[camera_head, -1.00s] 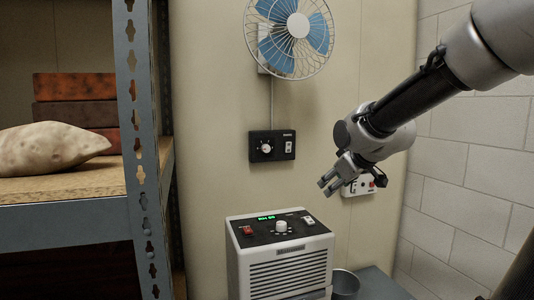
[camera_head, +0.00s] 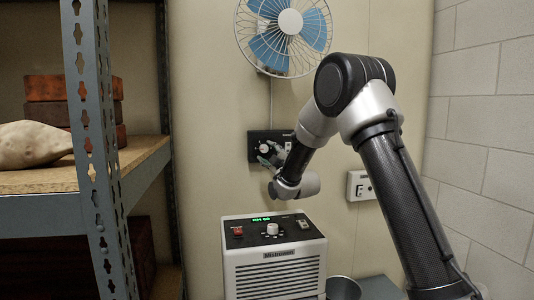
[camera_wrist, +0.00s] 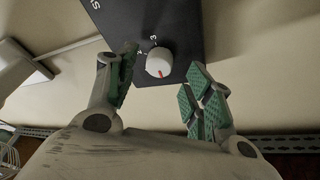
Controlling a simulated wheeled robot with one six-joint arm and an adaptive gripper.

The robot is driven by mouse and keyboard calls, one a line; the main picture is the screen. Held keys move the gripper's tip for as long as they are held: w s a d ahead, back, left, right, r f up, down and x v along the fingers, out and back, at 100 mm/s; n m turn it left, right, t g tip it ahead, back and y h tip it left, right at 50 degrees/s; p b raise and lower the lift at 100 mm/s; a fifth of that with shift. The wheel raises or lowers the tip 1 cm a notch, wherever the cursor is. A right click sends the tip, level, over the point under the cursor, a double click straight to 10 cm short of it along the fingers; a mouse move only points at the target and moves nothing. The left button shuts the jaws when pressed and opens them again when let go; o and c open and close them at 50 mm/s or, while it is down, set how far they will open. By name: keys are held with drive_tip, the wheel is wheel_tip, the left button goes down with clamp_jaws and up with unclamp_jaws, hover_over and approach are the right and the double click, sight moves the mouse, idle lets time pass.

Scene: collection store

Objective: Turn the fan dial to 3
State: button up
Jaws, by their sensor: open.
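The fan dial is a white knob (camera_wrist: 159,62) on a black control panel (camera_wrist: 150,18). In the wrist view a red mark shows on its lower side, and the printed 2 and 3 lie above and left of it. In the head view my gripper partly covers the panel (camera_head: 254,137) on the wall below the blue-bladed fan (camera_head: 290,22). My gripper (camera_wrist: 161,61) is open, with a green-padded finger on each side of the knob. I cannot tell whether the fingers touch it.
Below stands a white appliance (camera_head: 275,272) with its own knob and a green display. A white wall box (camera_head: 361,185) is to the right of the panel.

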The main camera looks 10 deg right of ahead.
sight(264, 149)
drive_tip(key=shift+x, duration=1.35)
drive_tip(key=c, duration=1)
